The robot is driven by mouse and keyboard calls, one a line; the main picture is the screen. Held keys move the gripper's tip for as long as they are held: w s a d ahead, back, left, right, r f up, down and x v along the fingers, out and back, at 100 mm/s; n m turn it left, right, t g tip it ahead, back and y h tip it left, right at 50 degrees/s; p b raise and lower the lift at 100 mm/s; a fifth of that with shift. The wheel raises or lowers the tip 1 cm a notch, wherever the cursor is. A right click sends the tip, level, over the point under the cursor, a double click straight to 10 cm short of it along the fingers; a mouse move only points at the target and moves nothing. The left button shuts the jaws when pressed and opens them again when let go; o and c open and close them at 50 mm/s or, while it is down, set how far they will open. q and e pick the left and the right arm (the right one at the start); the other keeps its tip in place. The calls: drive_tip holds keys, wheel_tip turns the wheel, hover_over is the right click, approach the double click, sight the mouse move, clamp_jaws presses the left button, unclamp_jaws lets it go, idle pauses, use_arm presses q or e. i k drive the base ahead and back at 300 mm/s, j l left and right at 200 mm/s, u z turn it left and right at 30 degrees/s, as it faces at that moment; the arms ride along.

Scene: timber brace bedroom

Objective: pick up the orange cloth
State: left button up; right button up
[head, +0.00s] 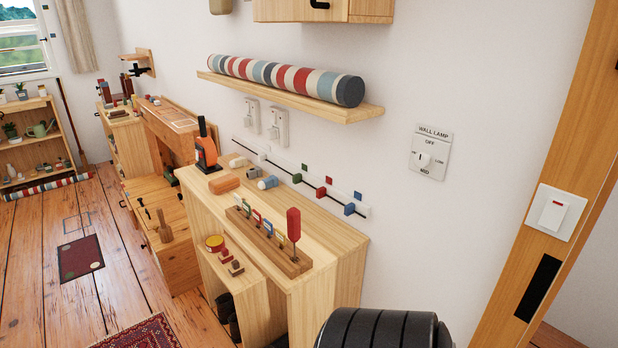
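A small, light orange bundle (224,183), which looks like a rolled or folded cloth, lies on top of the light wood cabinet (332,243) against the wall. Neither of my grippers shows in the head view.
An upright orange and black object (206,150) stands behind the bundle. A wooden rack (268,240) with coloured pieces and an upright red piece (293,224) stands on the near side. A wall shelf (368,112) holding a striped roll (285,78) overhangs the cabinet.

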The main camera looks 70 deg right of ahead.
sight(224, 183)
drive_tip(key=z, duration=1.7)
drive_tip(key=u, duration=4.15)
drive_tip(key=l+z, duration=0.1)
drive_tip(key=z, duration=4.4)
